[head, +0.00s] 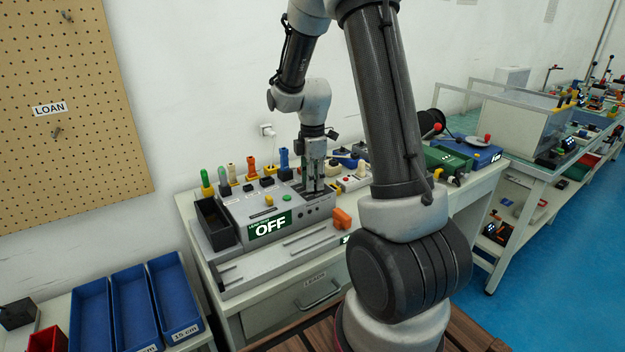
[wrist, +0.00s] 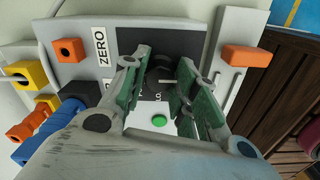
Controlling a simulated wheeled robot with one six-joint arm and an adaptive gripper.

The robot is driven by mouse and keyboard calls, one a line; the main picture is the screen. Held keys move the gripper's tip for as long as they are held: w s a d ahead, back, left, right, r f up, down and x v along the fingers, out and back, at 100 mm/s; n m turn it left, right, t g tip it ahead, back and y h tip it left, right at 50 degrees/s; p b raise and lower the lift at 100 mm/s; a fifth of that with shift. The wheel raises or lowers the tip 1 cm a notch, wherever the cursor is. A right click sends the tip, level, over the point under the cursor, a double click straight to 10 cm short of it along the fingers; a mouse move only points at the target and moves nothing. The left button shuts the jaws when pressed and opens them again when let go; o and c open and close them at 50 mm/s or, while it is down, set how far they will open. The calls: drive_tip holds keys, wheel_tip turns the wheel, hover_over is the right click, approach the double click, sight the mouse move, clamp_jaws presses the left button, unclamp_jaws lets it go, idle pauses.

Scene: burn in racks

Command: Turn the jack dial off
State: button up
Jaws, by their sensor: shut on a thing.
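The grey test unit (head: 233,212) stands on the bench in the head view, and its lit display (head: 270,225) reads OFF. My gripper (head: 313,186) points down at the right part of the unit's top. In the wrist view, my gripper (wrist: 163,66) has its green-padded fingers on both sides of a dark dial (wrist: 160,76) with a pale mark, and is shut on it. I take this for the jack dial. The dial's edges are partly hidden by the fingers, and the lettering by it is only partly readable.
A green button (wrist: 159,121) lies close to the fingers. A ZERO label (wrist: 102,47) is beside the dial's dark panel. An orange block (head: 342,218) stands at the unit's front right. Several coloured plugs line the back. Blue bins (head: 133,304) sit at lower left.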

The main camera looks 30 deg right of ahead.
idle(0.3)
drive_tip(key=o, duration=1)
drive_tip(key=shift+r, duration=0.1)
wheel_tip(320, 180, up, 12)
drive_tip(key=shift+f, duration=0.1)
